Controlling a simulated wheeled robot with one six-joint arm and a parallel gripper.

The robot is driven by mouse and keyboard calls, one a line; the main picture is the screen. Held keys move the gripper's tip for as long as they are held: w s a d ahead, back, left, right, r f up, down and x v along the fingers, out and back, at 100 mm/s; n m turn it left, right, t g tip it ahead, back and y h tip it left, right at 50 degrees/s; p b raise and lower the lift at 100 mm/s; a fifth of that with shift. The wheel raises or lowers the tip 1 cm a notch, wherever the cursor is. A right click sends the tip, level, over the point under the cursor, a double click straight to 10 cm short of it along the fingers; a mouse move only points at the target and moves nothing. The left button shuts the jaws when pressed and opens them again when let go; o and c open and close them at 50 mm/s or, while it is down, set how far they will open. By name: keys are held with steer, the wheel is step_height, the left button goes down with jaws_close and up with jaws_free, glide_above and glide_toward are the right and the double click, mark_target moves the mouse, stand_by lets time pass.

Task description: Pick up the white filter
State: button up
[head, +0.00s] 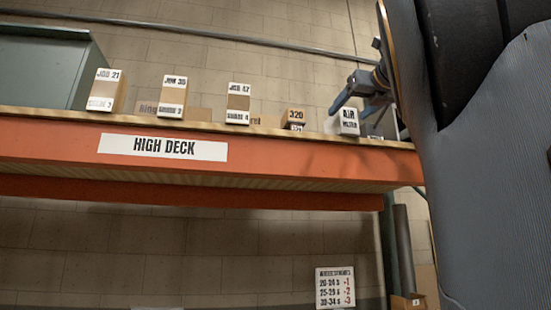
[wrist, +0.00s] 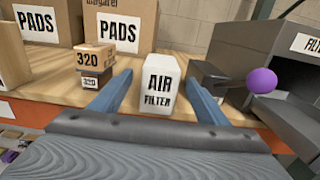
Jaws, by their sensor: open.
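The white filter is a small white block with "AIR FILTER" lettering; it stands on the wooden deck near the right end of the shelf in the head view (head: 348,121). In the wrist view the white filter (wrist: 158,86) stands upright between the two blue fingers of my gripper (wrist: 158,92). The fingers are open, one on each side of it, with a visible gap on both sides. In the head view my gripper (head: 352,92) reaches the filter from the right, and one finger partly overlaps it.
Stacked "320" boxes (wrist: 93,60) stand close left of the left finger. "PADS" boxes (wrist: 119,28) stand behind. A dark grey bin (wrist: 284,62) and a purple ball (wrist: 262,81) are at right. The orange beam (head: 60,150) edges the deck. "JOB" boxes (head: 239,103) stand farther left.

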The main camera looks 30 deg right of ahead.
steer(key=p+x, duration=0.2)
steer(key=x, duration=0.5)
steer(key=shift+w+d+p, duration=0.1)
steer(key=shift+w+p, duration=0.1)
steer(key=shift+p, duration=0.15)
steer(key=shift+c, duration=0.2)
steer(key=c, duration=1.1)
